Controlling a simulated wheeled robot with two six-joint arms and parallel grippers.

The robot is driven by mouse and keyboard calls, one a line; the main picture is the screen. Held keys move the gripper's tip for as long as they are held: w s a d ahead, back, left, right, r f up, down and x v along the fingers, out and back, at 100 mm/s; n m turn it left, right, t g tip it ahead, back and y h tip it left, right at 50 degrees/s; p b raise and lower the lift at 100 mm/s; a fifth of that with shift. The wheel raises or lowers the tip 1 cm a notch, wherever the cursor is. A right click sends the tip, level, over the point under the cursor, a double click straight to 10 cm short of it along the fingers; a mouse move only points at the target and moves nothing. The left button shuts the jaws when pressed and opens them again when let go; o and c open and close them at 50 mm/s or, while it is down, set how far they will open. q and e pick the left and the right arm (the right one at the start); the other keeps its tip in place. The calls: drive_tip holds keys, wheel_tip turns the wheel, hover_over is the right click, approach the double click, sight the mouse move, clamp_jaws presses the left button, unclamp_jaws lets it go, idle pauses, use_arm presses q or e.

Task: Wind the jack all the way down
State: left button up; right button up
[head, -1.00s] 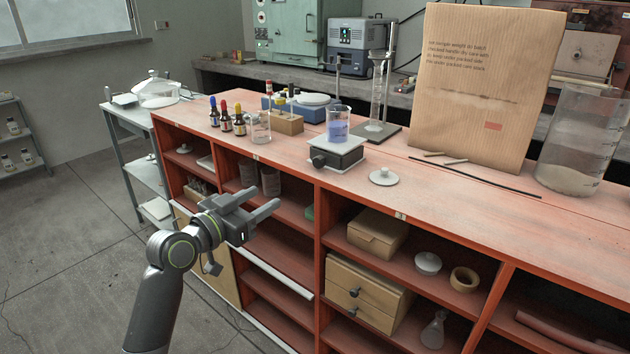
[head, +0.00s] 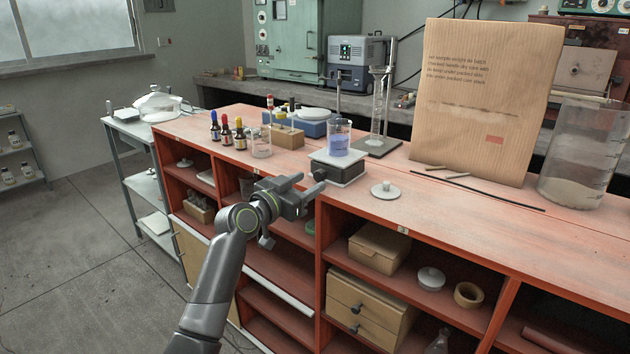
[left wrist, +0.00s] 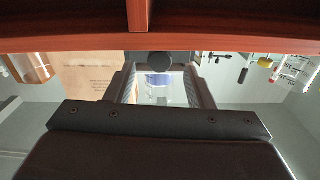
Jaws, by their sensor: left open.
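The jack (head: 338,167) is a small dark block with a pale top plate and base, standing near the front edge of the red bench top. Its black knob (head: 320,174) faces the front; a round dark knob (left wrist: 148,66) also shows in the left wrist view, between the fingers. A beaker of blue liquid (head: 339,140) stands on the jack's top plate. My left gripper (head: 308,184) is open and empty, in front of the bench, just short of the knob and apart from it. My right gripper is in neither view.
Dropper bottles (head: 226,130) and a small beaker (head: 261,143) stand to the left. Open shelves lie below.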

sight(318, 178)
use_arm(q)
drive_tip(key=shift+x, duration=1.05)
drive_tip(key=shift+w+d, duration=0.45)
drive_tip(key=shift+w, duration=0.15)
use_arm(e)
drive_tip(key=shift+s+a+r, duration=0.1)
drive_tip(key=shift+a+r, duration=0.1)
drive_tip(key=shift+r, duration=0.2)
use_arm(q)
drive_tip(key=shift+c, duration=0.3)
drive_tip(key=c, duration=0.9)
drive_tip(key=shift+n, duration=0.3)
drive_tip(key=shift+c, duration=0.2)
drive_tip(key=shift+n+p, duration=0.9)
drive_tip(key=shift+n, duration=1)
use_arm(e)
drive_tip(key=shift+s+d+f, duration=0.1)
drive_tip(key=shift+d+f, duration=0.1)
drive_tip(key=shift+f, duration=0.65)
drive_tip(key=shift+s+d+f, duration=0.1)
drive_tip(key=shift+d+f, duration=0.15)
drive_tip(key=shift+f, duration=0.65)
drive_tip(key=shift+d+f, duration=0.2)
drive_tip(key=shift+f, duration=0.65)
